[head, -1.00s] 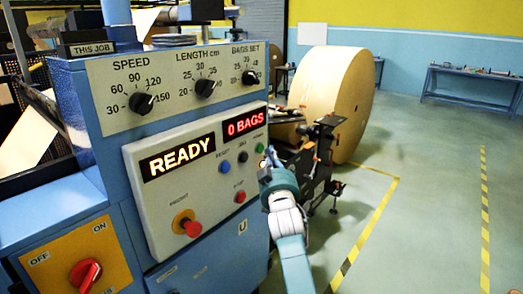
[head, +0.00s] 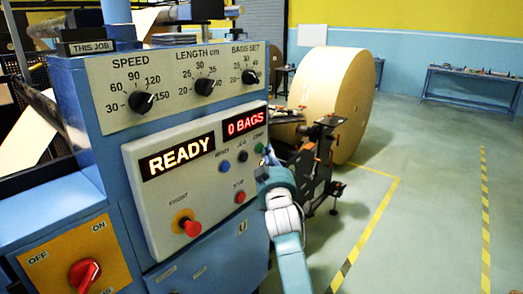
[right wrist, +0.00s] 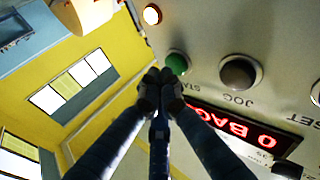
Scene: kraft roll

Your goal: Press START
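The green START button (head: 259,148) is at the right end of the button row on the control panel (head: 137,205). It also shows in the right wrist view (right wrist: 177,64), with its label partly hidden. My right gripper (head: 268,163) is at the panel's right edge, close to START. In the right wrist view its fingertips (right wrist: 160,82) are together, empty, and appear right beside the green button. I cannot tell whether they touch it. The displays read READY (head: 177,158) and 0 BAGS (head: 245,123). My left gripper is not in view.
Near START are the dark JOG button (right wrist: 240,74), a blue button (head: 226,166) and a red button (head: 240,197). A red mushroom knob (head: 190,226) stands out lower left. A large kraft roll (head: 325,95) is behind.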

